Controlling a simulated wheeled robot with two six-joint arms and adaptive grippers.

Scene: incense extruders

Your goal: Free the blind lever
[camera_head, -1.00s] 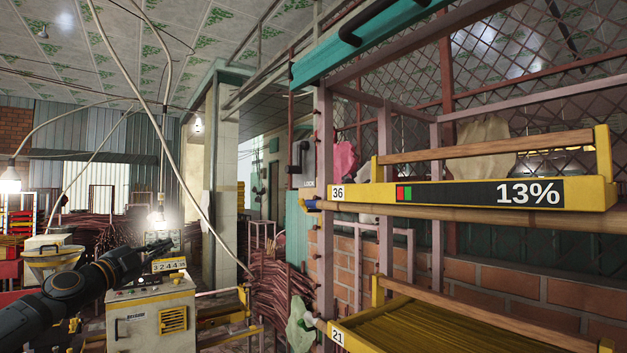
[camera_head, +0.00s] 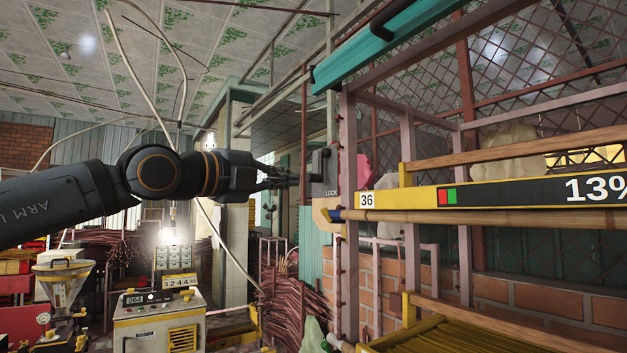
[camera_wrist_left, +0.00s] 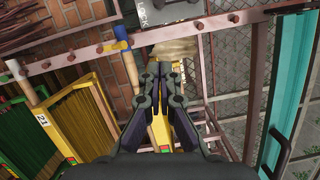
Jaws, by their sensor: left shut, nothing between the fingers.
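A grey box marked LOCK (camera_head: 325,176) is fixed at the left post of the drying rack. Its lever cannot be made out clearly behind and beside my gripper. My left gripper (camera_head: 290,179) reaches in from the left and is shut, with its tips close to the box's left side. I cannot tell whether it touches. In the left wrist view the shut fingers (camera_wrist_left: 166,72) point toward the rack, with the LOCK lettering (camera_wrist_left: 143,14) just beyond at the top edge. Nothing shows between them. My right gripper is not in view.
The rack's yellow tray 36 (camera_head: 480,193) and its wooden rail are right of the box. A teal roll housing (camera_head: 350,62) hangs above. An extruder machine (camera_head: 160,322) stands lower left. Red incense bundles (camera_head: 290,300) stand below.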

